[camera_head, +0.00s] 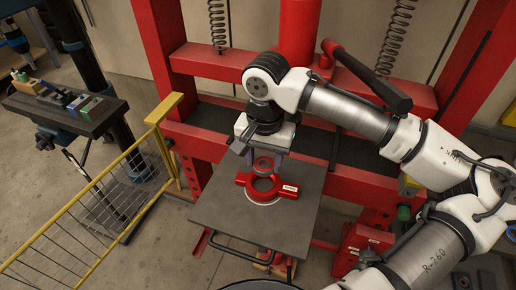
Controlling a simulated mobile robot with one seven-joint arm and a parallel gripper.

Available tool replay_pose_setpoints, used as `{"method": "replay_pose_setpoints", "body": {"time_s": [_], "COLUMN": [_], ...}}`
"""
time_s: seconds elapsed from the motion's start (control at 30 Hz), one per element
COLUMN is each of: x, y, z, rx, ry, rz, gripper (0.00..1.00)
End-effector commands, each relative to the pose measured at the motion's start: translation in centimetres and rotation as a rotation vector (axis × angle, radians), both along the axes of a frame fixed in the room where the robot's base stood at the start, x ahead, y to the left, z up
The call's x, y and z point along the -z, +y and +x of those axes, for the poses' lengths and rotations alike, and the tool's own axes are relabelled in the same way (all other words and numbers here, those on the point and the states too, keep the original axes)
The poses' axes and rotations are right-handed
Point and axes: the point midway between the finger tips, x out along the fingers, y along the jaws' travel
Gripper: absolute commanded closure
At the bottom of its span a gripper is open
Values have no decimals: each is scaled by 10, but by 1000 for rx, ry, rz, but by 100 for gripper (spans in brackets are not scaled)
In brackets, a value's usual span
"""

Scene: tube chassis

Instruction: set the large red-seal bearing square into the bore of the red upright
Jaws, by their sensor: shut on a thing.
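The red upright (243,181) lies on the grey table plate, with a round ring-shaped bore in its middle and a white label on its right arm. My gripper (264,155) points down over the far side of the upright. It is shut on the red-seal bearing (263,164), a small ring with a red face that shows between the fingers. The bearing appears just behind and above the bore opening, and looks apart from it. Its exact height and tilt are hard to tell at this size.
The grey table plate (222,212) has free room around the upright. A red press frame (350,185) stands behind it. A yellow railing (95,190) runs at the left. A dark bench (60,110) with small blocks stands further left.

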Motion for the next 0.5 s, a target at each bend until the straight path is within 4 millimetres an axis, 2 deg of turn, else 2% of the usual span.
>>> {"method": "replay_pose_setpoints", "body": {"time_s": [0.27, 0.5], "x": [9, 32], "y": [0, 0], "z": [0, 0], "rx": [0, 0], "ry": [-1, 0], "rz": [-1, -1], "gripper": [80, 80]}}
